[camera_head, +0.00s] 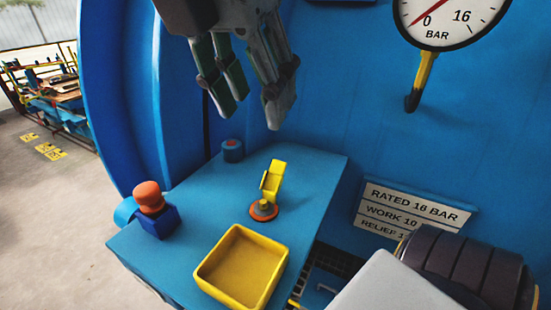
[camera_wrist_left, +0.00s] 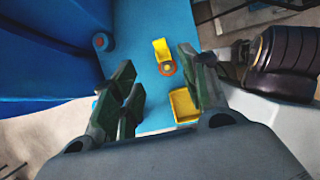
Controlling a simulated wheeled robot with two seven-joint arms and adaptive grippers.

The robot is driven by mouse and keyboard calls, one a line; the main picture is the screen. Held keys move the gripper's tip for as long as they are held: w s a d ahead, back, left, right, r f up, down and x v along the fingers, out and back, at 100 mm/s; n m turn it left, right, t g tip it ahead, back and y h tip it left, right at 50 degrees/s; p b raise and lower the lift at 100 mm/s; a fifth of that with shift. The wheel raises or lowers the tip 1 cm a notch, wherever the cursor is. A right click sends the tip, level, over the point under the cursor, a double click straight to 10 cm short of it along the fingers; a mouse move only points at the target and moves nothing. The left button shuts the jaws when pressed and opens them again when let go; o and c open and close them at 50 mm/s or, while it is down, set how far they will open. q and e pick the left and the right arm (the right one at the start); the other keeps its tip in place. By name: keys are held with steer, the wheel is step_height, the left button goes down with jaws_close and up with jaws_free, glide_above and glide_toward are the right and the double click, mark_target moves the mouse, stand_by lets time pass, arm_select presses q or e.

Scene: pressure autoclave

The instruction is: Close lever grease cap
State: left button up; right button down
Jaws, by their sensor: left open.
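The lever grease cap (camera_head: 273,178) is a yellow piece standing raised, tilted slightly, above a small fitting on an orange-red ring (camera_head: 264,211) on the blue shelf. The fitting's tip shows uncovered below the cap. In the left wrist view the yellow cap (camera_wrist_left: 161,48) and its ring (camera_wrist_left: 167,69) lie between and beyond my fingers. My left gripper (camera_head: 250,108) is open and empty, pointing down, above and behind the cap, apart from it. It also shows in the left wrist view (camera_wrist_left: 161,75). My right gripper is not in view.
The blue vessel wall, a gauge (camera_head: 447,15) and a rating plate (camera_head: 414,212) stand behind and right.

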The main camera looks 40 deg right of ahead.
mark_target(277, 166)
arm_select(q)
steer(key=x, duration=1.2)
steer(key=shift+x, duration=0.75)
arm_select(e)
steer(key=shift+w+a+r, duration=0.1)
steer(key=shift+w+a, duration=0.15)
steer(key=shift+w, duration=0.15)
arm_select(q)
steer(key=shift+c, duration=0.2)
steer(key=c, duration=0.9)
steer(key=shift+b, duration=0.35)
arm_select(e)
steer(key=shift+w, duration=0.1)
